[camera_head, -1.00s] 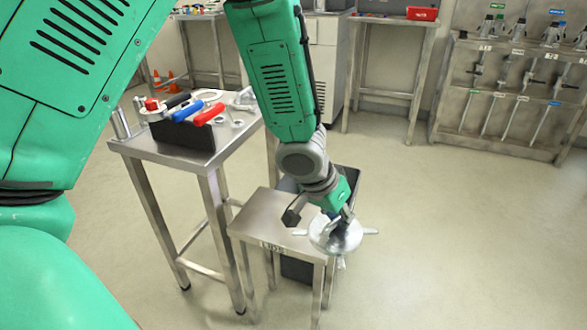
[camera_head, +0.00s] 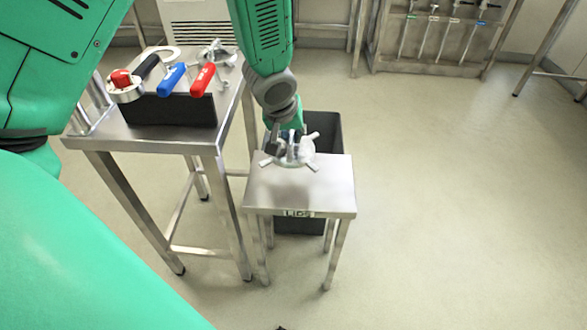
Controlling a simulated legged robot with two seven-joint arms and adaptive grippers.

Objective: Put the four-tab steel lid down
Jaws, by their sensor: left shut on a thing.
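My left gripper (camera_head: 285,138) points down and is shut on the four-tab steel lid (camera_head: 299,153). The lid is a round silvery disc with tabs sticking out around its rim. It hangs by its middle over the far part of a small steel stand (camera_head: 325,190) marked "LIDS". A blurred darker patch lies on the bare stand top below the lid, and the lid looks a little above the surface. I cannot tell the exact gap. The gripper hides part of the lid's back. My right gripper is not in view.
A taller steel table (camera_head: 150,142) stands left of the stand, with a black block (camera_head: 172,111) and red, blue and black-handled tools on it. A dark bin (camera_head: 327,130) is behind and under the stand. The floor on the right is clear.

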